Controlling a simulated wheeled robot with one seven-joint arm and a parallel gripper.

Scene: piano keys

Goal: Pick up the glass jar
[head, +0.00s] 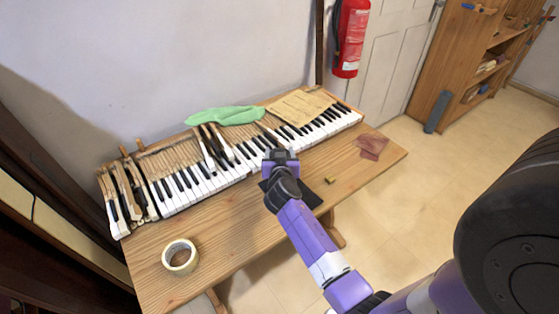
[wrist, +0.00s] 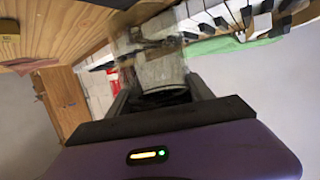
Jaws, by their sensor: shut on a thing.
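The glass jar (wrist: 160,70) is clear and see-through, with a dark rounded end towards the gripper. In the wrist view it sits between the two dark fingers of my gripper (wrist: 160,92), which is shut on it. In the head view my gripper (head: 280,157) is over the workbench (head: 225,228), in front of the piano keys. There the jar is hidden behind the gripper and I cannot make it out. I cannot tell whether the jar touches the bench.
A piano keyboard (head: 196,190) runs along the bench's back, with a green cloth (head: 225,116) and a paper sheet (head: 300,106) on it.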

